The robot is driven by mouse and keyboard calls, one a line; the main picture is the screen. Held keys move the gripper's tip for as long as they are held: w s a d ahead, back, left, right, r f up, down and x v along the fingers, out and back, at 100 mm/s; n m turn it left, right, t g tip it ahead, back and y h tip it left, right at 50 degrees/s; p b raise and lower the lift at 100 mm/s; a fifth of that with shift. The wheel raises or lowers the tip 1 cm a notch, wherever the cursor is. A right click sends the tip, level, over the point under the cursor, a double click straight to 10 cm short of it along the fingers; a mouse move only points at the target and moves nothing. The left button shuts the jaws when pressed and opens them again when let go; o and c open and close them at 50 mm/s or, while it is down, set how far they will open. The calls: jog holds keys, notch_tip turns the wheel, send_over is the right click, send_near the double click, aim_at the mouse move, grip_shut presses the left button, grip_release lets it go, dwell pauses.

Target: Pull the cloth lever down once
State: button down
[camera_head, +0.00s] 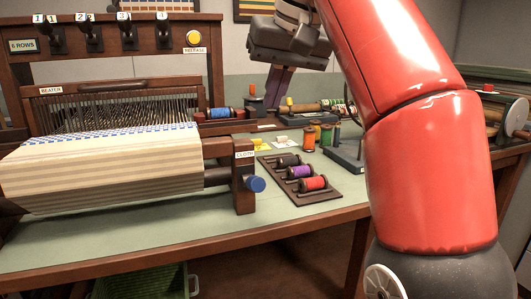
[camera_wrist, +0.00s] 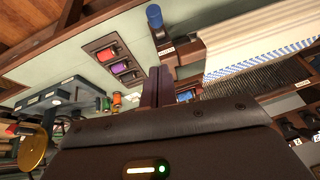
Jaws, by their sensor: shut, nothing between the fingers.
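The loom's cloth lever has a blue knob (camera_head: 256,184) that sticks out from the brown post below the "CLOTH" label, at the loom's right front corner. The knob also shows at the top of the wrist view (camera_wrist: 154,16). My gripper (camera_head: 272,104) hangs behind and above the knob, well apart from it, over the back of the table. In the wrist view its two fingers (camera_wrist: 155,72) are together with nothing between them. The striped cloth (camera_head: 100,172) spreads over the loom to the left of the lever.
A dark tray (camera_head: 320,195) with several thread spools lies right of the lever. Upright spools (camera_head: 309,137) stand behind it. Several numbered levers (camera_head: 92,36) and a yellow release knob (camera_head: 193,38) are on the loom's top beam. Green table is bare in front of the lever.

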dwell(0.4)
jog(key=b, duration=0.4)
send_over(252, 181)
jog(key=w+d, duration=0.2)
jog(key=w, duration=0.1)
jog(key=f, duration=0.9)
jog(key=shift+a+f, duration=0.25)
jog(key=shift+s+f+b, duration=0.25)
jog(key=shift+s+f, duration=0.05)
jog(key=shift+f, duration=0.25)
jog(key=shift+s+f+b, duration=0.25)
jog(key=shift+f, duration=0.3)
jog(key=shift+s+f, duration=0.2)
jog(key=shift+f, duration=0.25)
jog(key=shift+f+b, duration=0.1)
jog(key=shift+b, duration=0.3)
